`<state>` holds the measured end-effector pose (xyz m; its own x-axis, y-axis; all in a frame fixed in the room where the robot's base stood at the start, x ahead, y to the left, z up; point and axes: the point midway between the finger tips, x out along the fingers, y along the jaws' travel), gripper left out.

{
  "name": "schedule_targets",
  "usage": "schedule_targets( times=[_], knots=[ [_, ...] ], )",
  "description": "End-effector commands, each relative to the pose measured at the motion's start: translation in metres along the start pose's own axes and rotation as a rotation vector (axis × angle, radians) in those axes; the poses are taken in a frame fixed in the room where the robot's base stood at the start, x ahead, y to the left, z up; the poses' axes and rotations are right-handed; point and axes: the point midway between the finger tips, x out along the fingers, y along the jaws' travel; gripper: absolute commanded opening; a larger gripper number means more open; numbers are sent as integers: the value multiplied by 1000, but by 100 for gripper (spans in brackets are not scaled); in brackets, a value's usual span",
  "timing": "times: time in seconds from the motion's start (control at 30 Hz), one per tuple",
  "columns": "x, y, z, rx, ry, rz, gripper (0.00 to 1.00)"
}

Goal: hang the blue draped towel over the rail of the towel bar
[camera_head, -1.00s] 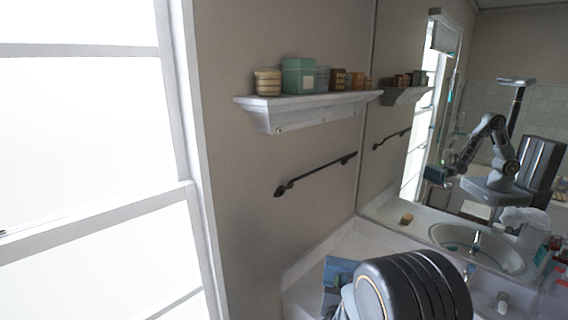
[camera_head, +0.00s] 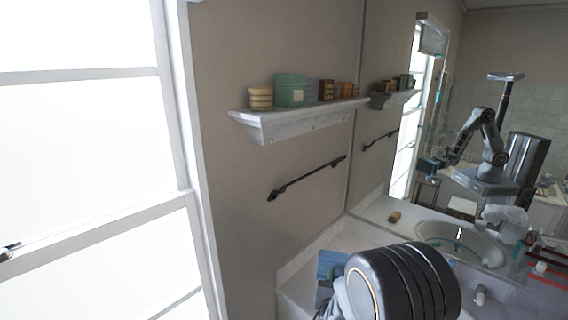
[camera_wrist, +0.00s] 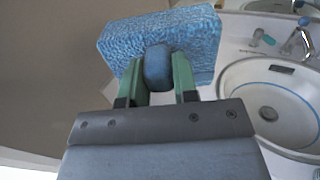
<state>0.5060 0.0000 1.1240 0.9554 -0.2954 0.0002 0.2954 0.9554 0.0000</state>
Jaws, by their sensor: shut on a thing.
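The blue draped towel (camera_wrist: 205,42) is held at the end of my gripper (camera_wrist: 160,80), whose two green fingers are shut on a bunched fold of it in the wrist view. The towel bar (camera_head: 306,178) is a thin dark rail on the beige wall, below the shelf. Its rail is bare. The towel is below the bar in the picture, apart from it.
A white shelf (camera_head: 290,122) with jars and boxes juts out above the bar. A window (camera_head: 90,160) is at left. A mirror (camera_head: 440,110) at right reflects my arm.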

Motion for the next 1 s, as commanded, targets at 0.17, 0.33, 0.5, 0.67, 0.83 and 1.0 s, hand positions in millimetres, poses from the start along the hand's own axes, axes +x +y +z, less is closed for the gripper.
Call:
schedule_targets(
  times=[0.17,0.33,0.5,0.67,0.83,1.0],
  knots=[
    [0,0,-2,0,-1,0,0],
    [0,0,-19,0,-1,0,0],
    [0,0,-45,0,-1,0,0],
    [0,0,-52,1,-2,0,0],
    [0,0,-49,0,-2,0,0],
    [0,0,-44,0,-2,0,0]
  ],
)
